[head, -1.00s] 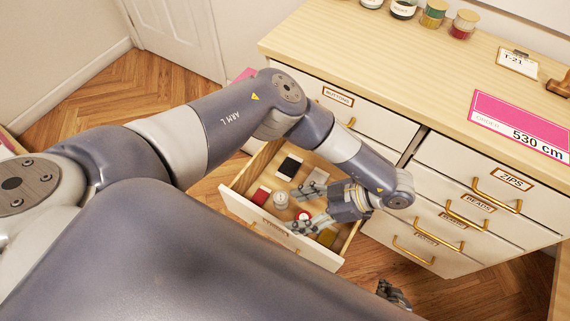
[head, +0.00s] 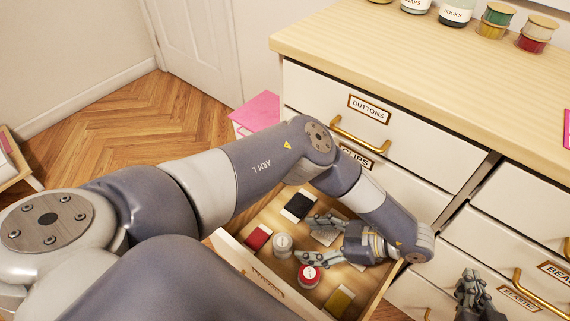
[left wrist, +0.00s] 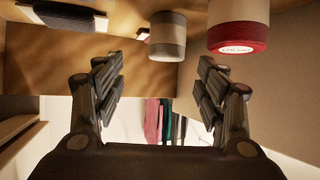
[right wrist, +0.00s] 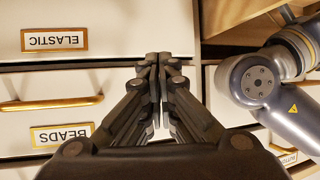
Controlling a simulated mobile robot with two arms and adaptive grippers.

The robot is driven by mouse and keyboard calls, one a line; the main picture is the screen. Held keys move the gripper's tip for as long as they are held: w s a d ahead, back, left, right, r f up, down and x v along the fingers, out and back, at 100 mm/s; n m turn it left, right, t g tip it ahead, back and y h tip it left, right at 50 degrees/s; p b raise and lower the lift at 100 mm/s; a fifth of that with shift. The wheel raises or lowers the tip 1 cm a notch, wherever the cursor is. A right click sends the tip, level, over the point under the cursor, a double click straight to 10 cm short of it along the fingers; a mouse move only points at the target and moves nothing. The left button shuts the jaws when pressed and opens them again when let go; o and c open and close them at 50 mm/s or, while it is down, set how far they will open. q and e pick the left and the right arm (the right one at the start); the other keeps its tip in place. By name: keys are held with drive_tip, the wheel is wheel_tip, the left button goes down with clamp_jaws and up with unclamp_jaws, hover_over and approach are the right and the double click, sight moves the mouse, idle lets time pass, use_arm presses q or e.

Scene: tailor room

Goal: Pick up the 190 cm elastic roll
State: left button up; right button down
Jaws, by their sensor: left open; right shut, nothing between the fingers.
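A red-topped roll (head: 309,276) with a small white label stands in the open drawer; it also shows in the left wrist view (left wrist: 240,36), its label too small to read surely. A grey-and-white roll (head: 282,244) stands beside it, also in the left wrist view (left wrist: 167,36). I cannot tell which one is the 190 cm elastic roll. My left gripper (head: 302,239) is open and empty over the drawer, its fingers close to both rolls; the fingers are spread in the left wrist view (left wrist: 158,76). My right gripper (head: 468,283) is shut and empty before the drawer fronts.
The open drawer (head: 232,250) also holds a black-and-white card (head: 298,206), a red item (head: 258,238) and a yellow item (head: 340,302). Shut drawers with brass handles surround it, one labelled ELASTIC (right wrist: 54,40). Jars and spools stand on the cabinet top (head: 400,45).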

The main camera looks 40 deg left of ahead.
sight(289, 244)
use_arm(q)
drive_tip(key=x, duration=0.3)
drive_tip(key=s+b+x, duration=0.1)
drive_tip(key=x, duration=0.2)
drive_tip(key=shift+d+f, duration=0.1)
drive_tip(key=shift+f, duration=0.1)
drive_tip(key=shift+s+a+f, duration=0.2)
drive_tip(key=shift+a+f, duration=0.05)
drive_tip(key=c, duration=1.1)
use_arm(e)
drive_tip(key=r+t, duration=0.1)
drive_tip(key=w+a+r+t, duration=0.1)
drive_tip(key=r, duration=0.1)
drive_tip(key=w+r+t+y, duration=0.1)
drive_tip(key=r, duration=0.1)
drive_tip(key=shift+w+a+r, duration=0.15)
drive_tip(key=shift+w+a, duration=0.05)
